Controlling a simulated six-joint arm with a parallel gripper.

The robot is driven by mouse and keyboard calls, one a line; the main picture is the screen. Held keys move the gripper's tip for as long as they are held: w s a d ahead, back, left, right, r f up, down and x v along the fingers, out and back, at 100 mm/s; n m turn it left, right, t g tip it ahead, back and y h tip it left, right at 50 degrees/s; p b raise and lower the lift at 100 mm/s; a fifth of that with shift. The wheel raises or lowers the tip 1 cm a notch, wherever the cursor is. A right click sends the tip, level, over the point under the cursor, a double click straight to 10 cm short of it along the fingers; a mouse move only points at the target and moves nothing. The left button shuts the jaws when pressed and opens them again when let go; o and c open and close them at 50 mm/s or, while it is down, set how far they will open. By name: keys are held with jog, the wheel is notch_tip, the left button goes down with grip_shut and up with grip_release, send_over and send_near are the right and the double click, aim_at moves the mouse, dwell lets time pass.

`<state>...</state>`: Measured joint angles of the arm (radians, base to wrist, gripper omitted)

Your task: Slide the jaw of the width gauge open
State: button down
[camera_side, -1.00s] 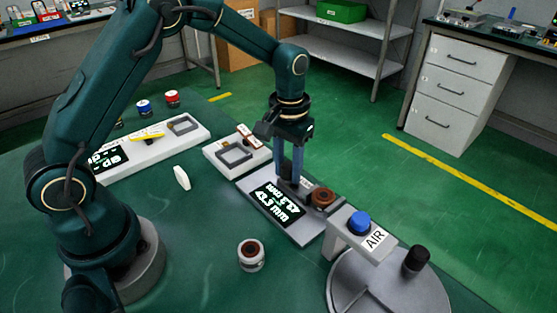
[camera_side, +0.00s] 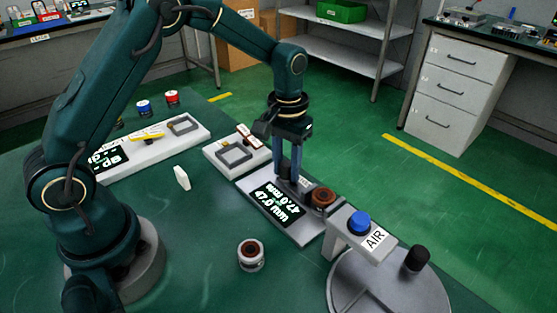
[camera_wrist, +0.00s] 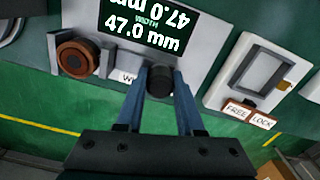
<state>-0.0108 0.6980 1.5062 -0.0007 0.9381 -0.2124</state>
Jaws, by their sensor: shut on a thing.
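The width gauge (camera_side: 305,234) is a grey plate on the green bench with a black display (camera_wrist: 148,28) that reads 47.0 mm. A dark round knob (camera_wrist: 159,81), which looks like the handle of its jaw, stands at the gauge's edge. A brown-topped round part (camera_side: 323,197) sits at one end of the gauge, apart from the knob; it also shows at the left in the wrist view (camera_wrist: 76,57). My gripper (camera_side: 291,181) points down over the gauge and is shut on the knob, one blue finger on each side. The fingers partly hide the knob and a white label.
A block with a square frame (camera_side: 234,153) and FREE and LOCK labels (camera_wrist: 249,114) stands beside the gauge. A grey stand with a blue button (camera_side: 359,222) and an AIR label is close on the other side. A small brown-topped cylinder (camera_side: 251,256) stands in front.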

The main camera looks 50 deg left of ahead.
jog(key=shift+a+r, duration=0.1)
jog(key=shift+a, duration=0.75)
jog(key=c, duration=0.5)
grip_release()
jog(key=shift+c, duration=0.2)
jog(key=shift+r, duration=2.55)
jog(key=s+d+r+t, duration=0.1)
jog(key=s+r+t, duration=0.15)
jog(key=r, duration=0.35)
jog(key=s+r+t, duration=0.1)
jog(key=s+r, duration=0.3)
jog(key=r, duration=0.2)
jog(key=s+d+f+m+t, duration=0.1)
jog(key=s+f, duration=0.3)
jog(key=s, duration=0.7)
jog(key=shift+m+t, duration=0.55)
jog(key=shift+m, duration=0.25)
